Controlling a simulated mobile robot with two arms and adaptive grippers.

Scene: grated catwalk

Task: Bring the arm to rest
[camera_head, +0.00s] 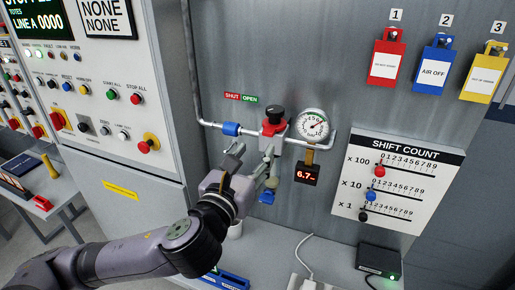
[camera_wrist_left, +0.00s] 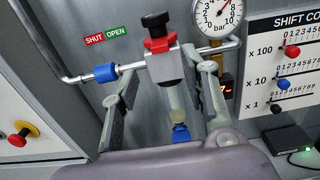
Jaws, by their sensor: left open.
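My left arm (camera_head: 150,255) comes in from the lower left. My left gripper (camera_head: 254,158) is open, its two fingers apart and pointing at the grey wall. In the left wrist view, the fingers (camera_wrist_left: 170,75) stand either side of a valve block with a red base and black knob (camera_wrist_left: 157,45). Nothing shows held between them. The valve (camera_head: 273,122) is just beyond the fingertips in the head view; I cannot tell whether they touch it. My right gripper is not in view.
A pipe with a blue fitting (camera_head: 231,129) and a gauge (camera_head: 312,124) runs along the wall. A shift count board (camera_head: 398,185) hangs at right, below coloured tags. A control cabinet (camera_head: 95,90) stands at left. A shelf below holds a black box (camera_head: 380,259) and cable.

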